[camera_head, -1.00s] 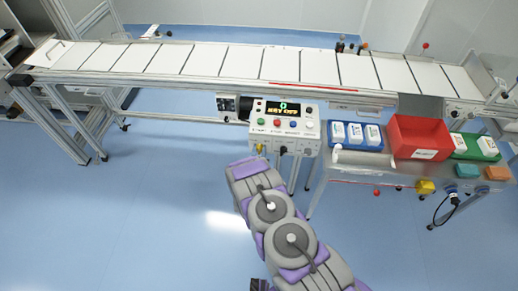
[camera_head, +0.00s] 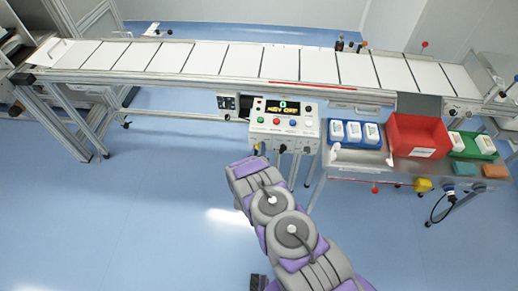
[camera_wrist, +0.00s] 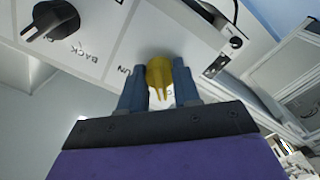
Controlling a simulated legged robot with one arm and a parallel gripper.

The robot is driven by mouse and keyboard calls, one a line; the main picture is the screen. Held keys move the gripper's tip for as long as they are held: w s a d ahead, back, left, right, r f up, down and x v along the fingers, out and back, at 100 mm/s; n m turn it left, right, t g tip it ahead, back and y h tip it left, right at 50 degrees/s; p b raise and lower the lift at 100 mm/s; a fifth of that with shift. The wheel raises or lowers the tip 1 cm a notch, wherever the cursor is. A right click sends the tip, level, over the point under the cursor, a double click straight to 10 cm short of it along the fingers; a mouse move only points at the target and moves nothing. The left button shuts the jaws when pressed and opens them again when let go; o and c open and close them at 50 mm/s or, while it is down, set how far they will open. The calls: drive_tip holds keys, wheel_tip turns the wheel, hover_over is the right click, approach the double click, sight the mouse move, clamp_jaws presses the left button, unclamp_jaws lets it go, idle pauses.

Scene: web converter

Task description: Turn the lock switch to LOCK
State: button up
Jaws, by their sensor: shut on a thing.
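The yellow switch knob (camera_wrist: 158,70) sits on the white panel in the wrist view. My gripper (camera_wrist: 157,78) is shut on it, with one dark blue finger on each side. A partly covered label reading "UN" shows left of the knob, and another partly covered mark lies below it, so I cannot read the switch position surely. In the head view the control box (camera_head: 286,126) hangs at the front of the conveyor. My arm reaches up to its lower left edge, and my gripper is hidden there behind the arm.
A black rotary knob (camera_wrist: 52,20) marked "BACK" is on the same panel. The conveyor (camera_head: 215,62) runs above the box. A side table holds a red bin (camera_head: 418,135), a blue tray (camera_head: 352,143) and a green tray (camera_head: 472,146). The blue floor in front is clear.

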drive_tip(key=shift+a+n, duration=0.2)
drive_tip(key=shift+n, duration=0.1)
drive_tip(key=o, duration=1)
drive_tip(key=shift+a, duration=0.1)
drive_tip(key=shift+o, duration=0.2)
drive_tip(key=shift+s, duration=0.25)
drive_tip(key=s+p, duration=0.2)
drive_tip(key=s, duration=1.4)
drive_tip(key=shift+s+a+p, duration=0.3)
drive_tip(key=shift+s+p, duration=0.1)
drive_tip(key=shift+w, duration=0.1)
